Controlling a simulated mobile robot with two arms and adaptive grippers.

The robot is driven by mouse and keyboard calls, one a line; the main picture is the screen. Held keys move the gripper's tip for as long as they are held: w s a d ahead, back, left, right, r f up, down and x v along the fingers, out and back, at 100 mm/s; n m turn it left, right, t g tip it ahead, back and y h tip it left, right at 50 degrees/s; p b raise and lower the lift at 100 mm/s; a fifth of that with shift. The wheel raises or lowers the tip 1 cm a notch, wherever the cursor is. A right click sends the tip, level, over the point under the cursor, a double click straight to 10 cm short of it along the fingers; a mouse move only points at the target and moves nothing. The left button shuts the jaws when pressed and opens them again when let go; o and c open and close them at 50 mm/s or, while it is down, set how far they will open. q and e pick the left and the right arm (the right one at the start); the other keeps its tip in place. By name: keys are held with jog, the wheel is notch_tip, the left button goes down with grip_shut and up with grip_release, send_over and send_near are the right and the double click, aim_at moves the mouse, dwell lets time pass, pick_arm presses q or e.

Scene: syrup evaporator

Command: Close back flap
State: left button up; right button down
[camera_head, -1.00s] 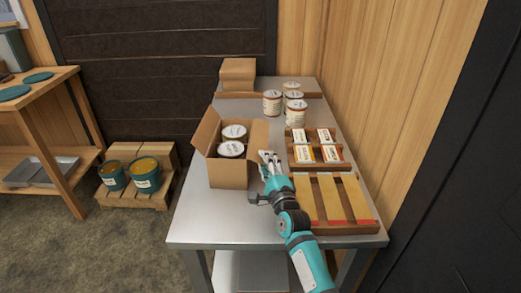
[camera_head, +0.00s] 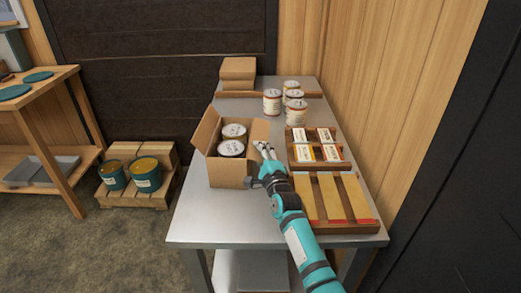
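An open cardboard box (camera_head: 229,174) stands on the steel table, holding two white-lidded cans (camera_head: 232,148). One flap (camera_head: 207,128) stands up at the left, and another flap (camera_head: 260,131) leans outward at the right. The far edge is partly hidden by the cans and flaps, so I cannot tell the back flap's state clearly. My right gripper (camera_head: 265,149) is just right of the box, below the right flap, its fingers apart and empty. I cannot tell whether it touches the box. My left gripper is out of view.
On the steel table (camera_head: 215,225), wooden racks (camera_head: 338,227) with packets and bars lie right of my arm. Several cans (camera_head: 272,103) and a closed carton (camera_head: 238,73) stand at the back. The table's front left is clear. A wooden wall borders the right.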

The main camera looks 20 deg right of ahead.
notch_tip(320, 180, up, 2)
jog(key=n+g+p, duration=0.1)
jog(key=n+p, duration=0.1)
jog(key=p, duration=0.2)
jog(key=n+p, duration=0.3)
jog(key=p, duration=0.1)
jog(key=shift+d+r+g, duration=0.1)
jog(key=shift+g, duration=0.3)
jog(key=shift+n+g+p, duration=0.4)
jog(key=shift+n+p, duration=0.4)
jog(key=shift+p, duration=0.45)
jog(key=c, duration=1.5)
grip_release()
jog(key=shift+s, duration=0.1)
jog(key=s, duration=0.8)
jog(key=s+r, duration=0.1)
jog(key=s, duration=0.3)
jog(key=shift+d+r, duration=0.1)
jog(key=shift+d, duration=0.05)
